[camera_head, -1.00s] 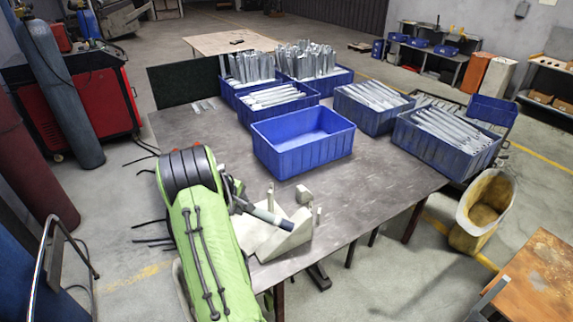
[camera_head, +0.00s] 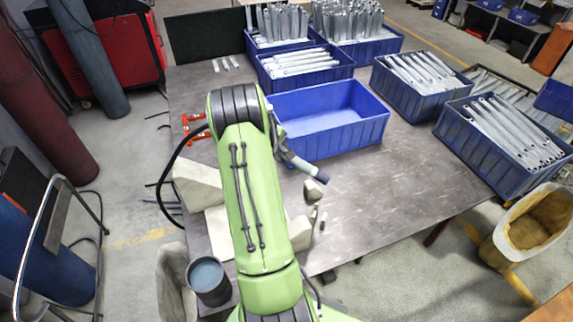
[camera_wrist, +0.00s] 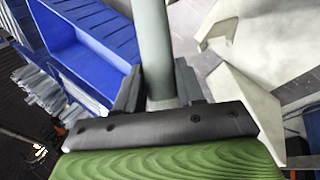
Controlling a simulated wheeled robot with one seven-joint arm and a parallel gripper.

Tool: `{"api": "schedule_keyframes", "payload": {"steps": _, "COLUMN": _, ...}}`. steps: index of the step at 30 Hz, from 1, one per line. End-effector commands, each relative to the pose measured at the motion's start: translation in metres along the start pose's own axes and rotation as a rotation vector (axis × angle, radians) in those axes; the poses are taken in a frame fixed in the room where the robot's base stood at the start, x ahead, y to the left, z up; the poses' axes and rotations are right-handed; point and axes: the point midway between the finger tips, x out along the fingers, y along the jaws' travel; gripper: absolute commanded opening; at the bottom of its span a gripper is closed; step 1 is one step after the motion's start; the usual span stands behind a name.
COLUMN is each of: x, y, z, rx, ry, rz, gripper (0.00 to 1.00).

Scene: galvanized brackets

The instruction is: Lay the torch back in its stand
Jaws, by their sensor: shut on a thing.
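The torch (camera_head: 312,171), a grey rod with a darker end, is held by my gripper (camera_head: 286,150) above the table, just in front of the empty blue crate. In the wrist view the grey-green torch tube (camera_wrist: 154,45) runs up from between the two dark fingers of my gripper (camera_wrist: 157,90), which are shut on it. The stand (camera_head: 198,186) is made of pale angular blocks at the table's near edge; my green arm hides its middle. In the wrist view a pale slanted stand block (camera_wrist: 245,105) is right of the gripper, apart from the torch.
The empty blue crate (camera_head: 335,143) is close beside the torch. Crates of metal brackets (camera_head: 300,72) stand behind and at the right (camera_head: 495,145). A black cable (camera_head: 165,165) loops left of my arm. Red clamps (camera_head: 194,128) lie on the table. The table's right front (camera_head: 400,195) is clear.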

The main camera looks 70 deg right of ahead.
Motion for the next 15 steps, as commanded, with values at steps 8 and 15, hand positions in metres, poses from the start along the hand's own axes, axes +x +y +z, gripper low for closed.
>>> {"api": "schedule_keyframes", "payload": {"steps": 8, "x": 0.037, "y": -0.021, "z": 0.001, "rx": 0.000, "ry": -0.001, "rz": -0.001, "gripper": 0.08}}
{"api": "schedule_keyframes", "payload": {"steps": 15, "x": 0.070, "y": -0.040, "z": 0.002, "rx": 0.000, "ry": -0.002, "rz": 0.000, "gripper": 0.08}}
